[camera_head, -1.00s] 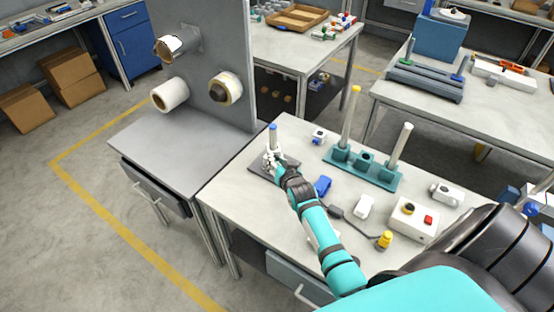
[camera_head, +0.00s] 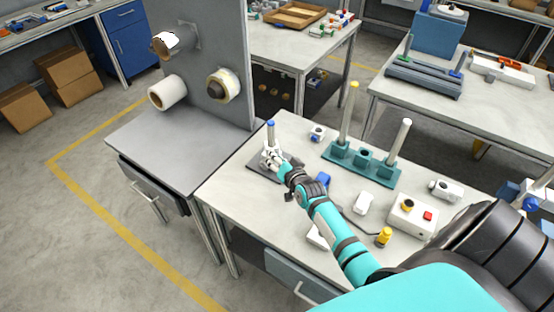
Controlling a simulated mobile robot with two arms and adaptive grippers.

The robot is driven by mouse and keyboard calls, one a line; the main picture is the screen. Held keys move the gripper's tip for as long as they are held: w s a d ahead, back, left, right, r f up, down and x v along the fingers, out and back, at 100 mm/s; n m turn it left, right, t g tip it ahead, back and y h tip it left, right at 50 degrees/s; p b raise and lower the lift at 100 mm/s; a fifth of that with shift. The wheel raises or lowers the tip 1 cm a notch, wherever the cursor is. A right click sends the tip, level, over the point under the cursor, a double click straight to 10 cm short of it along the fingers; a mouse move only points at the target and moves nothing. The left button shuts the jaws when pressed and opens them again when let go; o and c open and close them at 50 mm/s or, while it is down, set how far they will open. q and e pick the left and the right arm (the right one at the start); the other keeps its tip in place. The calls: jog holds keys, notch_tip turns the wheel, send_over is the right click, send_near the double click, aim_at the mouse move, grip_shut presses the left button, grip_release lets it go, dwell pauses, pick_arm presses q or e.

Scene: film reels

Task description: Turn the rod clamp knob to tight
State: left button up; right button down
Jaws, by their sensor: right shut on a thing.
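A rod clamp stands on a dark base plate (camera_head: 256,167) at the left of the near workbench. A short rod with a blue top (camera_head: 270,128) rises upright from it. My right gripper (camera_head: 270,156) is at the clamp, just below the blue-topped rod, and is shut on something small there. The knob is hidden by the fingers, so I cannot tell its setting. My left gripper is not in view.
A teal rack (camera_head: 358,168) holds two upright rods with yellow and white tops. A control box with a red button (camera_head: 412,215), a yellow-topped piece (camera_head: 384,236) and white blocks lie nearby. A grey panel with reels (camera_head: 222,85) stands at the left.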

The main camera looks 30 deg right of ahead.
jog(key=shift+f, duration=0.15)
jog(key=c, duration=1.4)
grip_release()
jog(key=v, duration=1.2)
